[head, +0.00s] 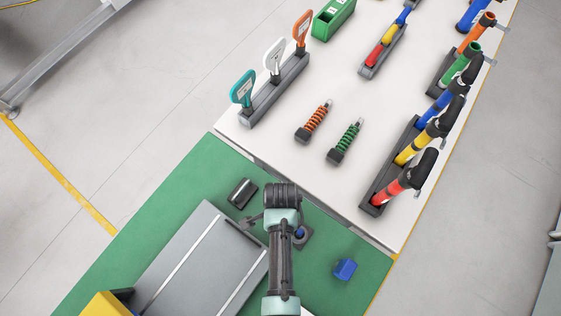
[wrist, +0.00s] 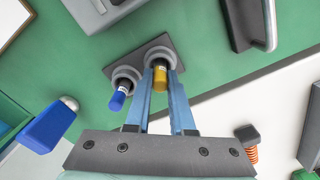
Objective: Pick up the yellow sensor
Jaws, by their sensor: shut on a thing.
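In the wrist view the yellow sensor (wrist: 160,80), with a dark collar and yellow body, sits in the right-hand socket of a dark two-socket holder (wrist: 138,57). My gripper (wrist: 160,86) has its two blue fingers on either side of the sensor, shut on it. A blue sensor (wrist: 118,100) with a dark collar is in the left-hand socket, just outside the left finger. In the head view my arm hides the yellow sensor and the fingers; part of the holder (head: 304,241) and the blue sensor (head: 300,233) show beside the arm.
A blue block (head: 345,269) lies on the green surface (head: 160,205) right of the holder. A white table (head: 270,150) behind carries orange and green spring parts (head: 316,119) and several handled tools.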

